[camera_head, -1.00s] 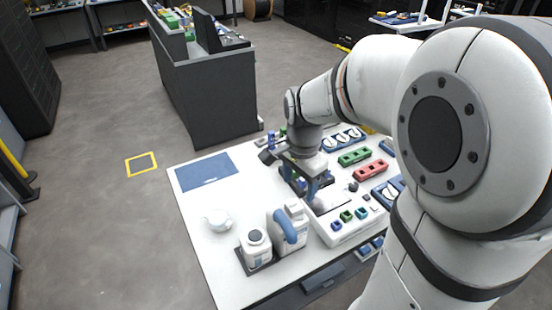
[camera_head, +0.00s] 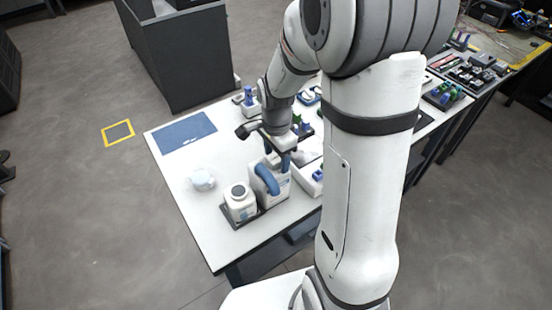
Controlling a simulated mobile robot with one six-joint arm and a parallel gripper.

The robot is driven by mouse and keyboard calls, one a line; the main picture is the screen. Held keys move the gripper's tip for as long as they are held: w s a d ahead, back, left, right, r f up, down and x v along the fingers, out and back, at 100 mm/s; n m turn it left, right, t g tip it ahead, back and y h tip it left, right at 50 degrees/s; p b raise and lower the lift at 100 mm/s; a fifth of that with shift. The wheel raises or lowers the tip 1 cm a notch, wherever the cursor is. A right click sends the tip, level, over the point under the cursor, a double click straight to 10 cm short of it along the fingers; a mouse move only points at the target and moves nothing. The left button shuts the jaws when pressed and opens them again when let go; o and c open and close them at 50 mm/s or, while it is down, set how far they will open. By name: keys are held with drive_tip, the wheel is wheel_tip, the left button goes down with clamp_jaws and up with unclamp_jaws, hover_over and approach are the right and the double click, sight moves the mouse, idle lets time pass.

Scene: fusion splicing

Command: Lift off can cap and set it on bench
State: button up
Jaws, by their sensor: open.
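A white can with a blue handle (camera_head: 264,177) stands on a dark tray near the front of the white bench (camera_head: 236,250). Beside it on the left is a white bottle with a dark round top (camera_head: 239,203). My gripper (camera_head: 278,157) points down over the can's top, its blue fingers open. The can's cap is hidden behind the gripper. I cannot tell whether the fingers touch it.
A blue mat (camera_head: 185,132) lies at the bench's back left.

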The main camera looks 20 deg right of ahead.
sight(276, 157)
drive_tip(key=c, duration=1)
drive_tip(key=shift+r, duration=0.15)
wheel_tip(276, 157, up, 10)
drive_tip(key=shift+f, duration=0.1)
